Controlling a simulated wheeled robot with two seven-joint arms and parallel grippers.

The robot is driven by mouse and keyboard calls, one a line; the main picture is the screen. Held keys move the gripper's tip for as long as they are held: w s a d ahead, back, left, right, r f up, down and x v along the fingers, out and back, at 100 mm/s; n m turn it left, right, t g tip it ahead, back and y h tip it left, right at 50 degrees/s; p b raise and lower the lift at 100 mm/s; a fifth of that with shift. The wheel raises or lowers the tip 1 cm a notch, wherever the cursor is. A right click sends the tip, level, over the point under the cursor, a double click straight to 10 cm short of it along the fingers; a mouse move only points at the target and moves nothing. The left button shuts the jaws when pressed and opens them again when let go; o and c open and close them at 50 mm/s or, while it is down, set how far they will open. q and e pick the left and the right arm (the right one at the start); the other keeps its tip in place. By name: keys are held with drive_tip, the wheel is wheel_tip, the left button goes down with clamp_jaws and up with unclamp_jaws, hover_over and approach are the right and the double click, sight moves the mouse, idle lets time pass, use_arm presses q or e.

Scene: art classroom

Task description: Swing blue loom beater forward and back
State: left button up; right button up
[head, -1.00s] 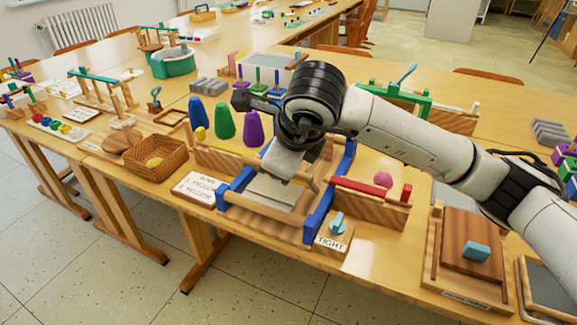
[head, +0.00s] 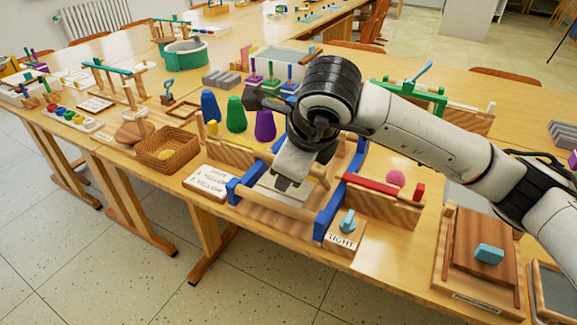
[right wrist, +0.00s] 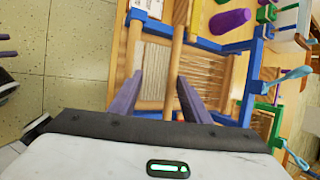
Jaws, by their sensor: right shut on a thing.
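The loom has blue side rails (head: 328,212) and wooden cross bars, with pale warp threads between them. It stands on the table in the middle of the head view, and its blue frame shows in the right wrist view (right wrist: 216,45). My right gripper (head: 285,183) reaches down into the loom from above. In the right wrist view my right gripper (right wrist: 159,80) has its two fingers either side of the wooden beater bar (right wrist: 177,50) and is shut on it. The arm hides part of the loom's back. My left gripper is not in view.
Blue, green and purple cones (head: 236,115) stand behind the loom. A wicker basket (head: 168,147) and a lettered card (head: 206,183) lie to its left. A red-barred wooden block (head: 385,205) and a "TIGHT" knob block (head: 345,235) sit close on its right.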

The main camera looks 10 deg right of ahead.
drive_tip(key=v, duration=0.9)
drive_tip(key=shift+r, duration=0.2)
drive_tip(key=shift+s+a, duration=0.1)
drive_tip(key=shift+s, duration=0.05)
